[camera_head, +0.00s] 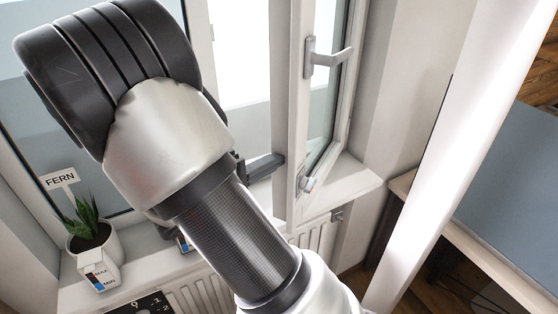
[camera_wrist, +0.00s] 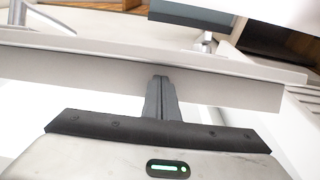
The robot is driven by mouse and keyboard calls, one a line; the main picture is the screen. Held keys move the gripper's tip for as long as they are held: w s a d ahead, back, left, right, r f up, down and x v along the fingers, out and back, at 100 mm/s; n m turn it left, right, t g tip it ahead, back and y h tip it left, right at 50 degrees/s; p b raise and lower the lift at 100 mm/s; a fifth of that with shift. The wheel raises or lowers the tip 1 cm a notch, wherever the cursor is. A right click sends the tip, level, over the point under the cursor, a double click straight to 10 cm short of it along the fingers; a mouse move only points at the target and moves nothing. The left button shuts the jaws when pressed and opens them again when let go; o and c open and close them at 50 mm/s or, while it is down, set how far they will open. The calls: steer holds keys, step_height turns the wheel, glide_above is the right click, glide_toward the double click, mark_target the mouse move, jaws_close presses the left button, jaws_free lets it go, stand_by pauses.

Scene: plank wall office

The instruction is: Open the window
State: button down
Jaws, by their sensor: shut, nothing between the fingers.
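The window sash (camera_head: 281,120) is white-framed and stands swung inward, apart from its frame, showing nearly edge-on in the head view. Its grey lever handle (camera_head: 325,57) sticks out to the right on the room-side face. My gripper (camera_head: 268,166) is at the sash's left side, low down, with its fingers pointing at the sash. In the wrist view, the shut, empty fingers (camera_wrist: 160,84) reach the pale sash bar (camera_wrist: 90,66) that crosses the picture. They look close against it; I cannot tell whether they touch. My arm hides part of the window opening.
A radiator (camera_head: 318,238) is below. A white post (camera_head: 440,150) and a desk with a grey-blue panel (camera_head: 515,180) stand at right.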

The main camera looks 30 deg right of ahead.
steer(key=w+a+b+v, duration=0.1)
steer(key=w+b+v, duration=0.1)
steer(key=v, duration=0.9)
steer(key=s+d+m+g+y+p, duration=0.25)
steer(key=s+d+g+y, duration=0.3)
steer(key=s+y, duration=0.55)
steer(key=s+a+r+t+y+p, duration=0.2)
steer(key=a+r+t+y, duration=0.4)
steer(key=r, duration=0.3)
steer(key=shift+s+t+y, duration=0.3)
steer(key=shift+s+t, duration=0.25)
